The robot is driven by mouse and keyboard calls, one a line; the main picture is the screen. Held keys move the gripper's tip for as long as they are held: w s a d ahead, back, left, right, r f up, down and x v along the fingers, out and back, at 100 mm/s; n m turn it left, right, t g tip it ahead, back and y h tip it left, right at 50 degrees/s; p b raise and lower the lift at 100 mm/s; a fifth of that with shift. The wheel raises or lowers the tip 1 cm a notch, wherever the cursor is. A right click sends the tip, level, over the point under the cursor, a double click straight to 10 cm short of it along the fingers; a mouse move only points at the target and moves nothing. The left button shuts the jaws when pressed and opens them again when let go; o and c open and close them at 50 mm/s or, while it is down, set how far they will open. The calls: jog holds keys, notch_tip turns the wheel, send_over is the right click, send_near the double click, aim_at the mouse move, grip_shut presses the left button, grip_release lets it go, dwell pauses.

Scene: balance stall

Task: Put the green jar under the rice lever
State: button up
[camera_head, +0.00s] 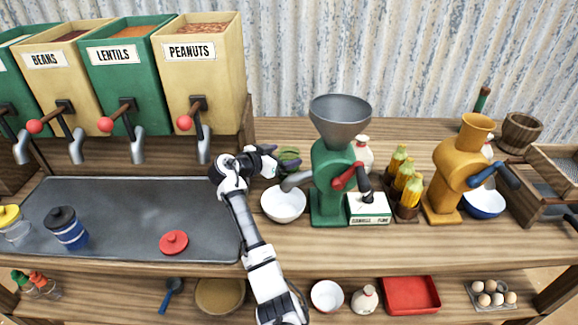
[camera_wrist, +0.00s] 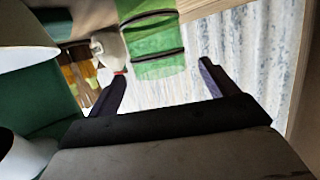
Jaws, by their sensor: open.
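The green jar (camera_head: 289,154) stands on the wooden counter behind the white bowl, partly hidden by my gripper. In the wrist view the green jar (camera_wrist: 152,40) shows see-through green with dark bands, just ahead of the fingertips. My gripper (camera_head: 271,162) is open beside the jar, on its left; its two fingers in the wrist view (camera_wrist: 163,72) are apart with nothing held. No rice label is readable. The leftmost green dispenser (camera_head: 8,95) is cut off by the picture edge, with its label unreadable.
Dispensers for beans (camera_head: 70,90), lentils (camera_head: 130,90) and peanuts (camera_head: 200,80) have red-knobbed levers over a grey mat (camera_head: 130,210). A red lid (camera_head: 174,242) and blue jar (camera_head: 66,229) lie there. A white bowl (camera_head: 283,205) and green grinder (camera_head: 329,190) stand close to my gripper.

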aim_at(287, 154)
jog(key=x, duration=0.3)
jog(key=shift+w+d, duration=0.2)
jog(key=shift+c, duration=0.2)
jog(key=c, duration=1.2)
notch_tip(287, 154, up, 18)
jog(key=b, duration=0.6)
jog(key=s+a+b, duration=0.1)
jog(key=s+a, duration=0.1)
jog(key=s, duration=0.3)
jog(key=s+a+b, duration=0.1)
jog(key=s, duration=0.5)
jog(key=s+a+b, duration=0.1)
jog(key=s+a, duration=0.1)
jog(key=s, duration=0.4)
jog(key=shift+s+a, duration=0.25)
jog(key=shift+a, duration=0.05)
